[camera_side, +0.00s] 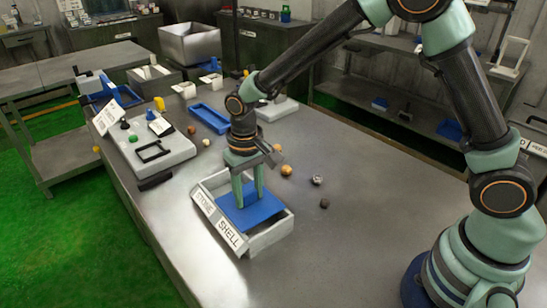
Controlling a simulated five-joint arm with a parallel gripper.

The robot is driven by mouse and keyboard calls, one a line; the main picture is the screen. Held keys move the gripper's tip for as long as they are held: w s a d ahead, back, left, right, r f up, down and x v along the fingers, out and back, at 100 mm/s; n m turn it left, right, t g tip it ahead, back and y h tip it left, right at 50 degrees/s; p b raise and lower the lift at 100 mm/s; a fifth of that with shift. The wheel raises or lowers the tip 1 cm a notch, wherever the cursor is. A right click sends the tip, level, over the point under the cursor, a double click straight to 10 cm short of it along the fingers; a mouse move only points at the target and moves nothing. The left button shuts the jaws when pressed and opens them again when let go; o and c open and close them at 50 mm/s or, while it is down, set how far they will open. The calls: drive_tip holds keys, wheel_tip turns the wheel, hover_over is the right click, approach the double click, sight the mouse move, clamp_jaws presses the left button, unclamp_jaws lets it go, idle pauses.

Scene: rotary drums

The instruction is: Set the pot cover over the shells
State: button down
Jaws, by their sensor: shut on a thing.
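A blue square plate, which looks like the pot cover (241,221), is at a light grey two-label tray (270,238). The tray's front wall carries the labels STONE on the left and SHELL on the right. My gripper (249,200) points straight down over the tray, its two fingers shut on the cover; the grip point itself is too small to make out. The cover spans much of the tray's opening. I cannot tell if it rests on the tray or hangs just above it. No shells show inside; the cover and fingers hide most of the interior.
Several small balls lie right of the tray, including an orange one (286,170), a grey one (317,181) and a dark one (325,203). A grey panel (155,150) with a black handle stands left, a blue tray (209,118) behind. The bench's front right is clear.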

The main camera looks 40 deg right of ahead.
sight(257, 211)
drive_tip(key=shift+s+a+r, duration=0.1)
drive_tip(key=shift+s, duration=1.3)
drive_tip(key=shift+c, duration=1.6)
unclamp_jaws()
wheel_tip(257, 211, up, 12)
